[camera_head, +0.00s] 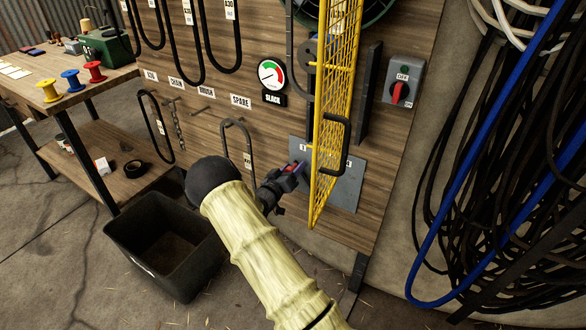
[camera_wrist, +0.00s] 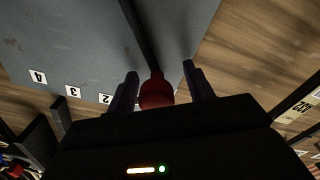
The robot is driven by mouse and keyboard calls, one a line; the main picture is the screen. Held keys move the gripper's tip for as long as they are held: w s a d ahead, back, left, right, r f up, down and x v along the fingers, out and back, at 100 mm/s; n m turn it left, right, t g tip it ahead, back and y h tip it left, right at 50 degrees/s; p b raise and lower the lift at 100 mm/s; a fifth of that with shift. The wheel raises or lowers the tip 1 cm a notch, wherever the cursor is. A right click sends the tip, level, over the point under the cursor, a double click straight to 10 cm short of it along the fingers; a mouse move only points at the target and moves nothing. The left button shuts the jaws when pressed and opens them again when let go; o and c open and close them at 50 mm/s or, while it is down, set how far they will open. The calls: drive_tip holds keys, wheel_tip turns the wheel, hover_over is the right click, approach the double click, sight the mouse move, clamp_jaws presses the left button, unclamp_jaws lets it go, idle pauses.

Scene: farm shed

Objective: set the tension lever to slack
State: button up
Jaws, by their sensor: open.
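The tension lever shows in the wrist view as a dark rod (camera_wrist: 139,35) with a red knob (camera_wrist: 156,92) at its end. The lever crosses a grey plate (camera_wrist: 70,35) with number labels, among them 4, 3 and 2. My gripper (camera_wrist: 158,88) is open, with one finger on each side of the red knob; I cannot tell whether either finger touches it. In the head view my gripper (camera_head: 287,176) is at the left edge of the grey plate (camera_head: 346,192), and the guard hides part of that plate. A round gauge (camera_head: 271,74) has a SLACK label (camera_head: 273,98) under it.
A yellow mesh guard (camera_head: 337,85) with a black handle (camera_head: 341,135) stands out from the board, just right of my gripper. A switch box (camera_head: 403,82) reads OFF. Black belts hang left. A dark bin (camera_head: 130,245) stands below; cables (camera_head: 510,150) hang right.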

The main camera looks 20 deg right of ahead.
drive_tip(key=p+v, duration=0.2)
drive_tip(key=v, duration=1.5)
drive_tip(key=shift+w, duration=0.15)
